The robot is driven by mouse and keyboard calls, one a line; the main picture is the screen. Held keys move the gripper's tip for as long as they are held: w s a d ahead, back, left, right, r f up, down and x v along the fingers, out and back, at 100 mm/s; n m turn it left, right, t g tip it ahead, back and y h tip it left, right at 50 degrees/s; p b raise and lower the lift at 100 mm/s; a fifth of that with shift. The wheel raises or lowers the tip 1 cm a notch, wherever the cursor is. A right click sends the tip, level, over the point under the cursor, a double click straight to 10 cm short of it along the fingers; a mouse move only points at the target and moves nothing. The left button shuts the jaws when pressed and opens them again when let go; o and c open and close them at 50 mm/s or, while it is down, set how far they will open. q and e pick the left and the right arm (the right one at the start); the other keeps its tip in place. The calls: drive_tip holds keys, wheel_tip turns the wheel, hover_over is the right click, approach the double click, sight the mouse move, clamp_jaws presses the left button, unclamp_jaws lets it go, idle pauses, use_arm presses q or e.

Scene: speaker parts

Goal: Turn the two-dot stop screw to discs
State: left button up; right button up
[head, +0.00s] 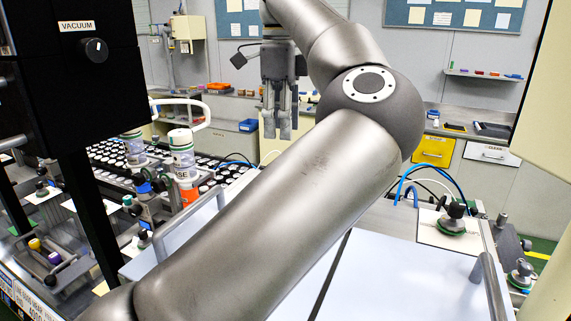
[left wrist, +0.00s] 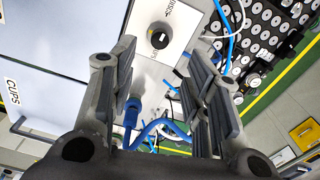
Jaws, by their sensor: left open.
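My left gripper (head: 278,132) hangs open and empty in the head view, fingers pointing down, beyond my large grey arm link. In the left wrist view its two fingers (left wrist: 164,100) are spread apart with nothing between them. Past them is a black round knob (left wrist: 159,39) on a white plate (left wrist: 150,18) with small lettering that seems to read DISCS; dots on the knob are too small to tell. The head view shows a black knob with a green base (head: 453,216) on a white plate at the right; I cannot tell if it is the same one. My right gripper is not in view.
A black box marked VACUUM (head: 60,75) stands at the left. Trays of round parts (head: 105,152) and white canisters (head: 181,150) are behind my arm. Blue hoses (left wrist: 165,125) run below the plate in the wrist view. A pale panel marked CUPS (left wrist: 40,75) is at its left.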

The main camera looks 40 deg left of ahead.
use_arm(q)
wheel_tip(320, 180, down, 9)
drive_tip(key=shift+f+p, duration=0.15)
drive_tip(key=shift+p, duration=0.35)
clamp_jaws()
